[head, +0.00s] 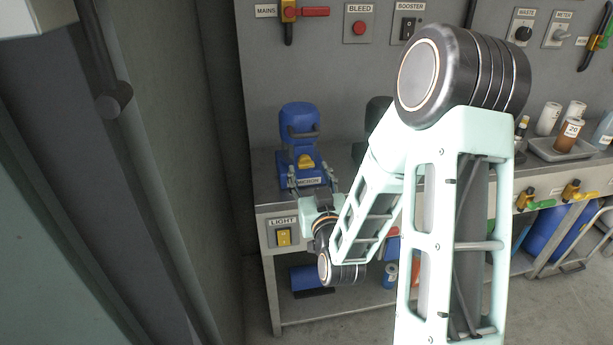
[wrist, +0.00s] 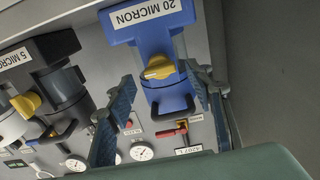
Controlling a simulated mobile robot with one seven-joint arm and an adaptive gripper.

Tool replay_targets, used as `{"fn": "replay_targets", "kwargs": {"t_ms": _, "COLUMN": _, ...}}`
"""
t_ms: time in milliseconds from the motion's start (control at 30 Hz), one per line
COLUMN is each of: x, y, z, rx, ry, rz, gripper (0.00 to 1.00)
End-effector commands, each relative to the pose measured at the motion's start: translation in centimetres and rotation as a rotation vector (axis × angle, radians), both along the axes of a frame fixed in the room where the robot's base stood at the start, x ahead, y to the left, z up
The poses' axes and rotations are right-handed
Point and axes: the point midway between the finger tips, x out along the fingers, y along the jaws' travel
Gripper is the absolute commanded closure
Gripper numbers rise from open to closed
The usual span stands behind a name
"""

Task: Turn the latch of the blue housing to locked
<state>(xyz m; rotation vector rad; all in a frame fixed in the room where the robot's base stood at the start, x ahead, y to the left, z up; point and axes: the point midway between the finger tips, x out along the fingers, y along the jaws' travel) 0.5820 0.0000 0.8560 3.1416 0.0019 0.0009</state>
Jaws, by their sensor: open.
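The blue housing (head: 299,120) stands on the bench at the left, its label partly hidden in the head view. In the wrist view the blue housing (wrist: 150,38) is labelled 20 MICRON. Its yellow latch (head: 306,161) is on the front; in the wrist view the latch (wrist: 158,68) lies slanted, its narrow end toward the lower left. My gripper (head: 312,182) is open and empty in front of the housing. In the wrist view my gripper's (wrist: 160,78) fingers appear on either side of the latch. I cannot tell the remaining gap in depth.
A dark housing labelled 5 MICRON (wrist: 55,75) with its own yellow latch (wrist: 25,104) stands beside the blue one. Gauges (wrist: 141,151) and a red-handled valve (head: 300,12) are on the back panel. A wall (head: 190,150) is close on the left. A yellow light switch (head: 284,237) is on the bench front.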

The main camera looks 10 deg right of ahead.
Motion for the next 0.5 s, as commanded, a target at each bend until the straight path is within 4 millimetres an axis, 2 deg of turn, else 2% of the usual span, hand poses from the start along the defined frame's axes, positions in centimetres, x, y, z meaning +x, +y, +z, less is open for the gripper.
{"fn": "replay_targets", "kwargs": {"t_ms": 333, "x": 0.9, "y": 0.0, "z": -0.2, "rx": -0.002, "ry": -0.003, "rz": -0.002, "gripper": 0.52}}
{"fn": "replay_targets", "kwargs": {"t_ms": 500, "x": 2.8, "y": 0.0, "z": 0.1, "rx": 0.000, "ry": 0.000, "rz": -0.002, "gripper": 0.52}}
